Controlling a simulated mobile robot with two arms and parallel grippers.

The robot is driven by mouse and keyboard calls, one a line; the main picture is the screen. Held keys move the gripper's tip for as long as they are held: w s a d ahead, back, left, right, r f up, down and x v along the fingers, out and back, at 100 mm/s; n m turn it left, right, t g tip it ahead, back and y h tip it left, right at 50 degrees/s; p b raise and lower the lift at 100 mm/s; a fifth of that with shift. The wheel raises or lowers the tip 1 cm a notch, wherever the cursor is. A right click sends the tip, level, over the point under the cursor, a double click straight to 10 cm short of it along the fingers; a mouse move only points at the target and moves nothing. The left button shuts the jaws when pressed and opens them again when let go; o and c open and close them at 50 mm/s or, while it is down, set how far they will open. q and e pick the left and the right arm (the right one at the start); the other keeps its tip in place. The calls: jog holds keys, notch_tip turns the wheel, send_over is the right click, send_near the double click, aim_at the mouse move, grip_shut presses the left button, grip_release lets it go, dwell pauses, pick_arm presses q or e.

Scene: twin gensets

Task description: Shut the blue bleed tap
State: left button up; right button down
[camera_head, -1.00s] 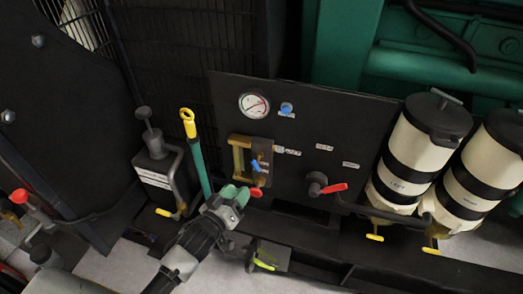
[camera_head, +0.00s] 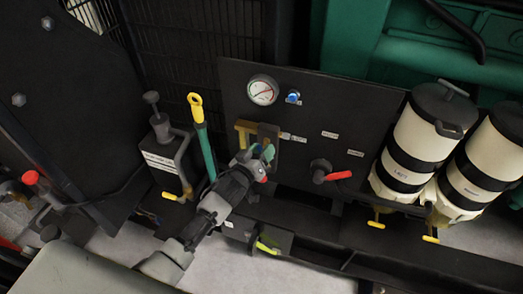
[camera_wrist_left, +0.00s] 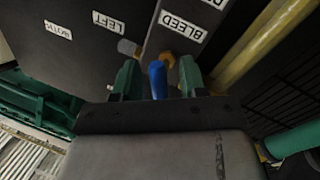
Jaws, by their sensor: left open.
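The blue bleed tap (camera_wrist_left: 157,80) shows in the left wrist view as a blue lever on a brass fitting, beside a BLEED label (camera_wrist_left: 183,26). My left gripper (camera_wrist_left: 158,76) is open, with one green finger on each side of the blue lever. I cannot tell whether either finger touches it. In the head view my left gripper (camera_head: 262,153) is at the brass bracket on the black panel and mostly hides the tap. My right gripper is not in view.
The black panel (camera_head: 310,108) carries a gauge (camera_head: 263,90), a blue knob (camera_head: 293,97) and a red-handled valve (camera_head: 330,174). A yellow-topped green handle (camera_head: 202,135) stands close left of my gripper. Cream canisters (camera_head: 412,140) stand at the right.

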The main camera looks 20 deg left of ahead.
pick_arm(q)
grip_shut()
